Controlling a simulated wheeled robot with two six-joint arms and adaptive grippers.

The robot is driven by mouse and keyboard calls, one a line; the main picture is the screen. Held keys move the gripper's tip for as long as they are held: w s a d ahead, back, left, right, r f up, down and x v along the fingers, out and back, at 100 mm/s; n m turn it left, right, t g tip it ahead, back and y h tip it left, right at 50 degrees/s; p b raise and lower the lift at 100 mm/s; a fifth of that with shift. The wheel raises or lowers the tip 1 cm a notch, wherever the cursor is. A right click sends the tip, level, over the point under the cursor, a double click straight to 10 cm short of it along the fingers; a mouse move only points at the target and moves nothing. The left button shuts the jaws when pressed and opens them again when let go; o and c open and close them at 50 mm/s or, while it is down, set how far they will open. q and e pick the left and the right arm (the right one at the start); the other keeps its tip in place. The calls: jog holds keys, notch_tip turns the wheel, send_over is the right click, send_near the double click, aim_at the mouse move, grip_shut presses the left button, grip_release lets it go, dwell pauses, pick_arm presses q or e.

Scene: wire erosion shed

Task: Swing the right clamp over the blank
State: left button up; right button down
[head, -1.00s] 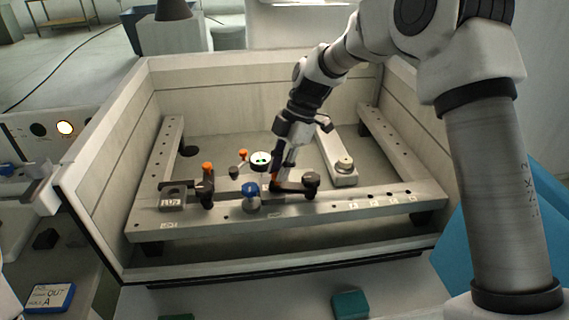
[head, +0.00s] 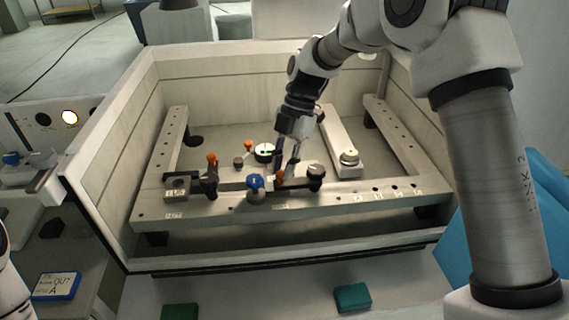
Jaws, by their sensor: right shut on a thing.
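The right clamp (head: 298,184) is a dark bar on the front rail. Its round dark pivot knob is at the right end and an orange handle (head: 280,176) stands at its left end. My right gripper (head: 287,171) reaches down from above and is shut on the orange handle. The bar points left along the rail, toward a blue knob (head: 255,183). The left clamp (head: 211,182), dark with an orange top, stands farther left. I cannot tell the blank clearly; a pale plate edge shows behind the blue knob. My left gripper is out of view.
A holed metal frame (head: 330,195) sits inside a pale open tank (head: 115,195). A round dial (head: 264,153) and another orange-topped part (head: 248,147) stand behind. The tank's front wall is low.

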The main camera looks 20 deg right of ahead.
jog(key=shift+s+f, duration=0.25)
jog(key=shift+f, duration=0.05)
jog(key=c, duration=1)
grip_release()
jog(key=shift+a, duration=0.15)
jog(key=shift+w+a+r, duration=0.1)
jog(key=shift+r, duration=0.05)
jog(key=v, duration=0.7)
jog(key=shift+r, duration=0.2)
jog(key=shift+w, duration=0.1)
